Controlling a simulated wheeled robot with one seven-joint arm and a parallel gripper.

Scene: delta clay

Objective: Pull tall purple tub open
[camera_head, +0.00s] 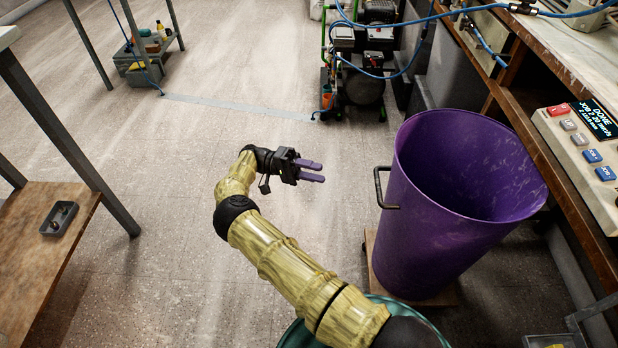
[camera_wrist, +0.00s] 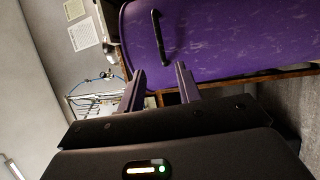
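The tall purple tub (camera_head: 425,225) stands on the right of the head view, its open top showing an empty-looking inside. A black bar handle (camera_head: 378,188) sticks out from its left side. In the wrist view the tub (camera_wrist: 225,45) fills the upper right, with the handle (camera_wrist: 158,40) in front of it. My gripper (camera_head: 323,171) is left of the handle, its purple fingers pointing toward the tub. The fingers are apart and empty in the wrist view (camera_wrist: 160,72), with the handle beyond their tips. Nothing touches the handle.
The tub stands on a low wooden base (camera_head: 440,297). A workbench (camera_head: 560,130) with a control box (camera_head: 590,150) is close on its right. A compressor (camera_head: 362,75) stands behind. A wooden shelf (camera_head: 35,235) is at left. The floor between is mostly clear.

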